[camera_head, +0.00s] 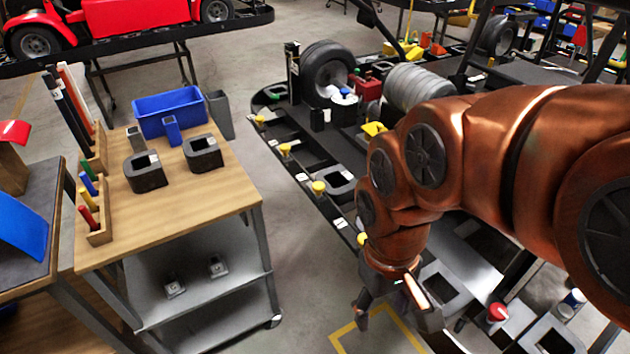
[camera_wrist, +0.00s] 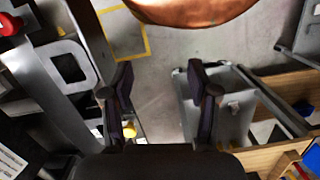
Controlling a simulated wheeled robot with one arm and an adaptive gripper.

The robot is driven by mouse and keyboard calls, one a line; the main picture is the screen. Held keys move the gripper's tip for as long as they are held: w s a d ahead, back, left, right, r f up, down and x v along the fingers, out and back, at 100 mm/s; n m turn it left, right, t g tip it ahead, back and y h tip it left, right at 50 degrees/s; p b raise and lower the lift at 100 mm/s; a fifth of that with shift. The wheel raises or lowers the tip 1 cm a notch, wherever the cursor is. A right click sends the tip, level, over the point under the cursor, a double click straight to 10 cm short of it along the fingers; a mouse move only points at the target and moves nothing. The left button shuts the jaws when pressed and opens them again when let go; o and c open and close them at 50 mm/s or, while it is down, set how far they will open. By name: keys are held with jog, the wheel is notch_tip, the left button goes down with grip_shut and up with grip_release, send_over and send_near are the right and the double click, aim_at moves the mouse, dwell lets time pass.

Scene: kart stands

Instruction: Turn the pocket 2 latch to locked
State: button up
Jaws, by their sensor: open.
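Several yellow latch knobs stand along the near edge of the black kart stand in the head view: a far one (camera_head: 260,119), a second (camera_head: 285,149), a third (camera_head: 319,187) and one beside my wrist (camera_head: 362,239). Small white labels sit near them, too small to read, so I cannot tell which is the pocket 2 latch. My gripper (camera_head: 388,312) points down near the stand's edge, open and empty. In the wrist view the gripper (camera_wrist: 158,75) has its fingers apart over floor.
A grey square pocket (camera_wrist: 72,66) lies left of the fingers in the wrist view. A wooden-topped cart (camera_head: 225,190) with a blue bin (camera_head: 170,112) stands left, across an open floor aisle (camera_head: 300,270). A wheel (camera_head: 325,75) stands on the kart stand. A red knob (camera_head: 496,313) is right of my gripper.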

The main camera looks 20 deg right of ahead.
jog(key=w+a+r+n+t, duration=0.1)
jog(key=w+r+n, duration=0.15)
jog(key=w, duration=0.35)
jog(key=w+a+r+n, duration=0.2)
jog(key=w+n, duration=0.1)
jog(key=w, duration=0.3)
jog(key=n, duration=0.5)
send_over(319, 185)
jog(key=shift+t, duration=0.3)
jog(key=f, duration=0.2)
jog(key=f+b, duration=0.1)
jog(key=f, duration=0.1)
jog(key=shift+s+a, duration=0.3)
jog(key=shift+a, duration=0.1)
jog(key=shift+w+d+f, duration=0.3)
jog(key=shift+f, duration=0.35)
jog(key=shift+f+p, duration=0.85)
jog(key=shift+f, duration=2.75)
grip_shut()
